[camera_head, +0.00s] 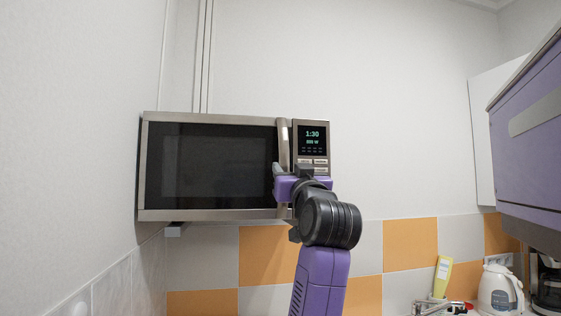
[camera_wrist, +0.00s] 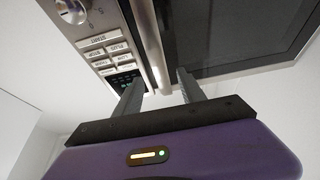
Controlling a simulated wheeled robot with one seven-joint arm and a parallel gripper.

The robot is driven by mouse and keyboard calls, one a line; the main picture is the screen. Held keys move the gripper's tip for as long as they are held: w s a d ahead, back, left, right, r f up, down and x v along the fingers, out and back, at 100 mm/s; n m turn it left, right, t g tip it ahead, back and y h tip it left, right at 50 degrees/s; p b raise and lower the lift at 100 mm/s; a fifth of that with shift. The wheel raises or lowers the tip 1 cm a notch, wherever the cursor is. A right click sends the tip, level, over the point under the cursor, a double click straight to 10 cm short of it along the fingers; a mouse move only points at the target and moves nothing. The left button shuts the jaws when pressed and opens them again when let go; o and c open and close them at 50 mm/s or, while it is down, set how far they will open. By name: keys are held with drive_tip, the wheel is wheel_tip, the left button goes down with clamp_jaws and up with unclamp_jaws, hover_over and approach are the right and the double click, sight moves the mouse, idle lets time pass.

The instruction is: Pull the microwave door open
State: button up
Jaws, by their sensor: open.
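The microwave (camera_head: 225,215) is mounted on the wall, with a silver frame, a dark glass door (camera_head: 208,166) and a control panel at the right. Its door looks shut. The vertical silver handle (camera_head: 283,142) is between the door glass and the panel. My gripper (camera_head: 288,170) is at the handle's lower part and hides some of it. In the wrist view, my gripper (camera_wrist: 160,84) is open, with one finger on each side of the handle (camera_wrist: 148,40). I cannot tell whether either finger touches it. The door glass also shows in the wrist view (camera_wrist: 215,35).
A purple cabinet (camera_head: 535,150) juts out at the right. Below it are a white kettle (camera_head: 498,290), a coffee maker (camera_head: 549,285), a yellow tube (camera_head: 442,275) and a faucet (camera_head: 432,306). A wall (camera_head: 75,140) stands close at the microwave's left. The wall above is bare.

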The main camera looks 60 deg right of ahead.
sight(285, 161)
drive_tip(key=p+x, duration=0.2)
drive_tip(key=x, duration=0.5)
clamp_jaws()
idle(1.4)
